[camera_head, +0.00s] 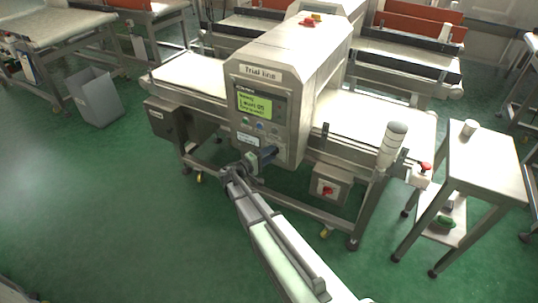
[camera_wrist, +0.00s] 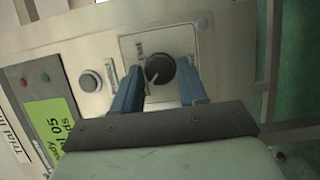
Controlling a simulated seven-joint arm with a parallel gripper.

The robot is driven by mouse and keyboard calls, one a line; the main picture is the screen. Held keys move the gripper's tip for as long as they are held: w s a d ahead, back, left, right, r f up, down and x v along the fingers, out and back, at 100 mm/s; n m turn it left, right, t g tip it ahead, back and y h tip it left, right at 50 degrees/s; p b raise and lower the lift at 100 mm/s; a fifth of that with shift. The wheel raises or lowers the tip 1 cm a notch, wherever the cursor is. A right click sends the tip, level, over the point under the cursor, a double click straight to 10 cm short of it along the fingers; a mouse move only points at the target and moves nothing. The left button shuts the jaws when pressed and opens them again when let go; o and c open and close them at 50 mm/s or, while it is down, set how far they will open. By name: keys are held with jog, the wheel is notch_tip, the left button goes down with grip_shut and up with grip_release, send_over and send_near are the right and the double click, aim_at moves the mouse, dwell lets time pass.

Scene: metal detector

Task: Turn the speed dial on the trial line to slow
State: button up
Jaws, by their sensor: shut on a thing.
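The trial line machine (camera_head: 290,85) stands in the middle of the head view, with a "Trial line" label on its front. The black round speed dial (camera_wrist: 160,70) sits on a square plate in the wrist view, with a pale pointer mark towards its lower left. My gripper (camera_wrist: 163,84) has one blue finger on each side of the dial and is shut on it. In the head view my gripper (camera_head: 264,157) is at the lower front of the machine and hides the dial.
A lit green display (camera_head: 254,105) is above the dial, with buttons below it. A round button (camera_wrist: 90,81) is beside the dial plate. A steel side table (camera_head: 485,160) stands right.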

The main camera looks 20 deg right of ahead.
dwell(0.3)
jog(key=o, duration=1.1)
jog(key=shift+c, duration=0.2)
jog(key=v, duration=1.3)
jog(key=shift+a, duration=0.35)
